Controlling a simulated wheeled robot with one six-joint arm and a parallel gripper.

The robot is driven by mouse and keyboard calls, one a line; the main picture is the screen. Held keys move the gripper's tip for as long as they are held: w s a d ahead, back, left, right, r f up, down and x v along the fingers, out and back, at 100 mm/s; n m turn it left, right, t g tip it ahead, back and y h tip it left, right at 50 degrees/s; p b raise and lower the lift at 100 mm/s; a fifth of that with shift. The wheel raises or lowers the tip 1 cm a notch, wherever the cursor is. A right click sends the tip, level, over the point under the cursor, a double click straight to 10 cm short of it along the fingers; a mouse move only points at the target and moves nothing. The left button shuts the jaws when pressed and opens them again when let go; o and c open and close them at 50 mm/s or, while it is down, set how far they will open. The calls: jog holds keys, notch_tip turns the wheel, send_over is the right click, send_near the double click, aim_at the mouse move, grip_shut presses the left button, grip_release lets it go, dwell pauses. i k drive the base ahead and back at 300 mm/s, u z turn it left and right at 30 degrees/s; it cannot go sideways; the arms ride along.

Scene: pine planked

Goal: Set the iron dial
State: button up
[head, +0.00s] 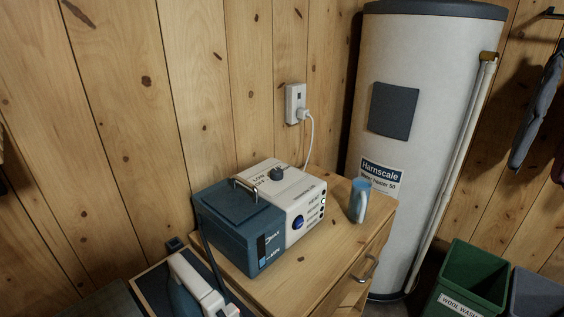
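A steam iron station stands on a wooden cabinet, with a white unit (297,191) on the right and a dark blue tank (239,224) with a metal handle on the left. A dark round dial (277,174) sits on top of the white unit, towards the back, beside small printed words, one of which looks like "LOW". The dial's pointer is too small to read. A blue round button (298,222) and a column of small lights, one lit green (323,201), are on its front. The iron (196,287) shows at the bottom edge, partly cut off. My gripper is not in view.
A cord runs to a wall outlet (296,103). A tall white water heater (406,110) stands behind. A green bin (468,281) is at lower right. A dark hose runs left of the tank.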

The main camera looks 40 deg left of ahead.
aim_at(276, 174)
jog(key=u, duration=0.35)
jog(key=i, duration=0.7)
jog(key=u, duration=1)
jog(key=i, duration=0.4)
jog(key=u, duration=0.3)
